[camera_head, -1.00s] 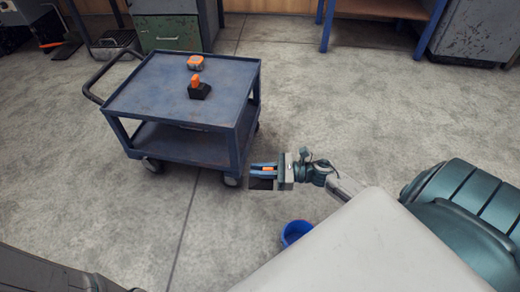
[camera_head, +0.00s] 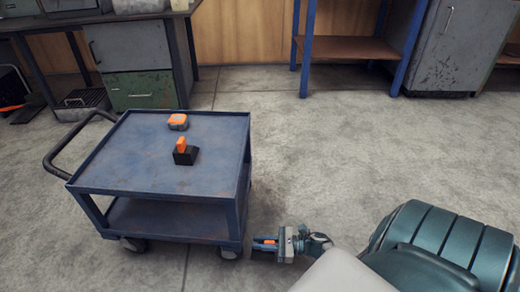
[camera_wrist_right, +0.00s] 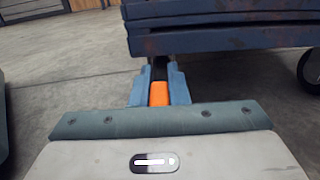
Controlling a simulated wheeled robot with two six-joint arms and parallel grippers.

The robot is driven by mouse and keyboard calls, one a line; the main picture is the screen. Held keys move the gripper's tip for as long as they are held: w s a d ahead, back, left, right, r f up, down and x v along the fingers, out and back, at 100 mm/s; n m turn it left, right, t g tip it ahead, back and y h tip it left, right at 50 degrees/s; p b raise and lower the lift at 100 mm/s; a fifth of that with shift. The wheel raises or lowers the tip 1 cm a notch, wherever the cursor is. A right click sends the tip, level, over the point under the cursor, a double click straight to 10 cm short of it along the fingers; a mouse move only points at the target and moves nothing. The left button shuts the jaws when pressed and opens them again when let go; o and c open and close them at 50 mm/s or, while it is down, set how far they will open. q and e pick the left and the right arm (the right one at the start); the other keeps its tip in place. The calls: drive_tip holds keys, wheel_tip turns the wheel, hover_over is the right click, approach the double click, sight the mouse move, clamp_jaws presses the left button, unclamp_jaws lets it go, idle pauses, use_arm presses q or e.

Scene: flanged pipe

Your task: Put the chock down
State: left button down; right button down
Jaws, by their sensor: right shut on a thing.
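My right gripper (camera_head: 264,243) is shut on a chock, whose orange grip (camera_head: 270,241) shows between the fingers. In the right wrist view the orange grip (camera_wrist_right: 159,94) sits between the blue-grey fingers, with a dark part beyond it. The gripper is low, just right of the cart's near right corner and wheel. I cannot tell whether the chock touches the floor. A similar black block with an orange grip (camera_head: 184,152) stands upright on the cart top. My left gripper is not in view.
The blue cart (camera_head: 140,185) has a lower shelf, wheels and a push handle at left. An orange-and-grey item (camera_head: 178,121) lies on its top. In the wrist view the cart (camera_wrist_right: 225,30) is close ahead. The floor (camera_head: 330,150) to the right is clear. Workbenches stand behind.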

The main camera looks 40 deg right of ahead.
wheel_tip(320, 180, down, 5)
drive_tip(key=b, duration=0.2)
drive_tip(key=shift+b, duration=0.3)
drive_tip(key=shift+r, duration=0.1)
drive_tip(key=c, duration=1.4)
unclamp_jaws()
